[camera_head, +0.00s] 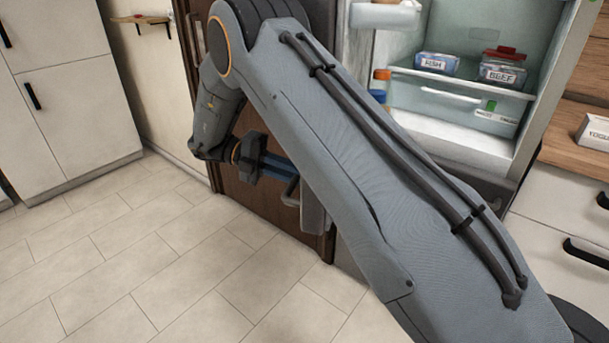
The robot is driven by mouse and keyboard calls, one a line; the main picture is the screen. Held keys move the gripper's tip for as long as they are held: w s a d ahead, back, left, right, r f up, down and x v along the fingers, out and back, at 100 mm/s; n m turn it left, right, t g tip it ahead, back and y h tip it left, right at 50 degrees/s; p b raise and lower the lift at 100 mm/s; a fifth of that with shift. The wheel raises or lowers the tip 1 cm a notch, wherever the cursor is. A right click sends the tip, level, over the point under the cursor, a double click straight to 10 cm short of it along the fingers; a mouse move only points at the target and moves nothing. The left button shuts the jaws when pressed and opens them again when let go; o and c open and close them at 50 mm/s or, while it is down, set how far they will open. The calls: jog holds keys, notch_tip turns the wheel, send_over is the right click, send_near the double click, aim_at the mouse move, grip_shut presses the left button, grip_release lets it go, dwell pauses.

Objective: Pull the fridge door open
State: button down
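The fridge (480,125) at the upper right stands open, with its lit shelves showing. The fridge door is swung out to the left, mostly hidden behind my arm; its lower part (318,216) and inner side (362,50) show. A metal handle (290,192) shows on the door's outer side. My gripper (284,172), with blue fingers, is right at the handle. The fingertips are partly hidden by my arm, so I cannot tell whether they are shut on the handle or only beside it.
Fish and beef packs (502,73) sit on a fridge shelf. Bottles (380,85) show by the door. A brown wooden door (232,190) stands behind my gripper. White drawers (565,215) are at right, a tall white cabinet (70,90) at left. The tiled floor (130,255) is clear.

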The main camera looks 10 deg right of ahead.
jog(key=c, duration=1.7)
grip_release()
jog(key=shift+a, duration=0.15)
jog(key=shift+c, duration=0.2)
